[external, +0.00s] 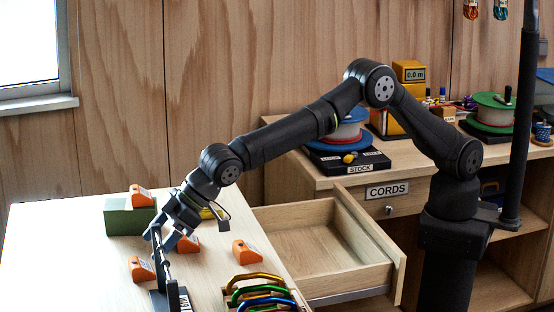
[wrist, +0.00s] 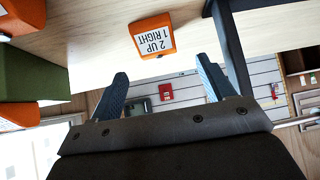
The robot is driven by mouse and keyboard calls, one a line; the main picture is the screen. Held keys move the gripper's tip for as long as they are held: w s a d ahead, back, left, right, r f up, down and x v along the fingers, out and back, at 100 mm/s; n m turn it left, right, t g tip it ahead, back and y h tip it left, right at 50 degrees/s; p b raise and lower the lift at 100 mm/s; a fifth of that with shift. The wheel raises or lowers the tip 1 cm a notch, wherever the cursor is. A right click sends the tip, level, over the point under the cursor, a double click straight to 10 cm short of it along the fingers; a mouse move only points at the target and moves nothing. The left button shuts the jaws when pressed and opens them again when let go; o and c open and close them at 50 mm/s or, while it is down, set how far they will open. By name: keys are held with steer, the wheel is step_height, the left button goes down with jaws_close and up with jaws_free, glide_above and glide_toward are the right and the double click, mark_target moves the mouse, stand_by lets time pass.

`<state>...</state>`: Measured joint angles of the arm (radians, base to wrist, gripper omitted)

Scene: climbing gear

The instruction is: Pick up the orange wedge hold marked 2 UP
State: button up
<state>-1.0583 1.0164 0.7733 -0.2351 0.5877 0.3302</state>
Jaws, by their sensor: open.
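An orange wedge hold (wrist: 152,35) with a white label reading "2 UP 1 RIGHT", upside down, shows in the wrist view. It lies on the pale tabletop, beyond and between my fingertips and apart from them. My gripper (wrist: 160,70) is open and empty, its two blue-grey fingers spread. In the external view my gripper (external: 163,238) points down over the left table among several orange wedges. One wedge (external: 142,268) lies in front of it, another (external: 188,243) just right of it. Labels are too small there to tell which is 2 UP.
A green block (external: 128,218) carries an orange wedge (external: 140,195). Another wedge (external: 246,252) lies to the right. A black stand with an upright post (external: 171,292) is close by the gripper. Coloured carabiners (external: 262,292) are at the front. An open, empty drawer (external: 320,250) adjoins the table.

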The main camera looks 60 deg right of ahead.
mark_target(139, 262)
steer(key=shift+x, duration=0.75)
steer(key=shift+d+x, duration=0.2)
steer(key=shift+x, duration=2.65)
steer(key=c, duration=1.1)
steer(key=shift+o, duration=0.2)
